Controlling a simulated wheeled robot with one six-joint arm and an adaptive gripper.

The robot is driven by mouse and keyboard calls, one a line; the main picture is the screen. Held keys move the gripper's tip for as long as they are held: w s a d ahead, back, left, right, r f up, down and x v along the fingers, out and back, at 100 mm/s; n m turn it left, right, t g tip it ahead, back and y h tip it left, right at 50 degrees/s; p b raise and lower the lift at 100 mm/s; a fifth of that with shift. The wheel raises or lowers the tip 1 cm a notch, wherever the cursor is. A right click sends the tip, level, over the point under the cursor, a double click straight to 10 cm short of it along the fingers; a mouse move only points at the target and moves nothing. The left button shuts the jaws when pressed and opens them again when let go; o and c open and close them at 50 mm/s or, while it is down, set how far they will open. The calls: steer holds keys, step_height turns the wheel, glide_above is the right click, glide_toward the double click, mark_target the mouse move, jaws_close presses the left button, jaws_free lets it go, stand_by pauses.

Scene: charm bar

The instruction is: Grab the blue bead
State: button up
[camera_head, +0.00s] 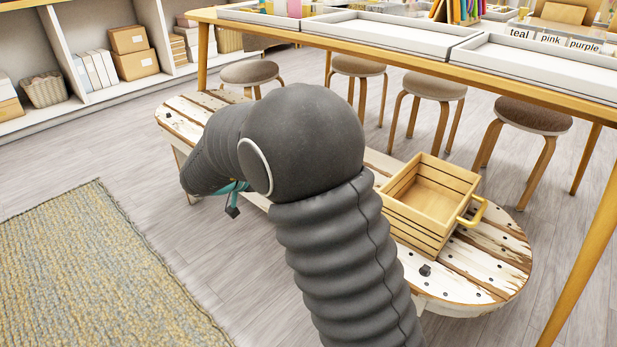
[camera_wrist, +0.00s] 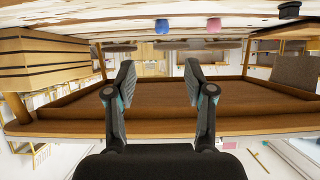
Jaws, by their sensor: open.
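The blue bead (camera_wrist: 162,26) shows in the wrist view near the top, on the whitish worn wood surface. That view appears upside down. My gripper (camera_wrist: 158,75) is open, with its two dark fingers apart and nothing between them. The blue bead appears beyond the fingertips, lined up with the gap between them. A pink bead (camera_wrist: 213,24) sits to its right in the picture. In the head view my dark arm covers the middle of the bench, and I cannot make out the beads. Only a small teal and dark part of my gripper shows there.
A slatted wooden crate (camera_head: 409,220) with a yellow handle stands on the worn bench (camera_head: 508,262); it also shows in the wrist view (camera_wrist: 40,68). A small dark object (camera_head: 425,270) lies near the bench's front edge. Stools and a tray-topped table (camera_head: 390,40) stand behind.

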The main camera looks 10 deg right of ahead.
steer(key=b+x, duration=0.1)
steer(key=x, duration=0.5)
steer(key=shift+d+f, duration=0.1)
steer(key=shift+r+b+x, duration=0.1)
steer(key=shift+b+x, duration=0.4)
steer(key=shift+x, duration=1.15)
steer(key=shift+r+b+x, duration=0.15)
steer(key=shift+b+x, duration=0.35)
steer(key=shift+x, duration=1.2)
steer(key=shift+w, duration=0.1)
steer(key=c, duration=0.9)
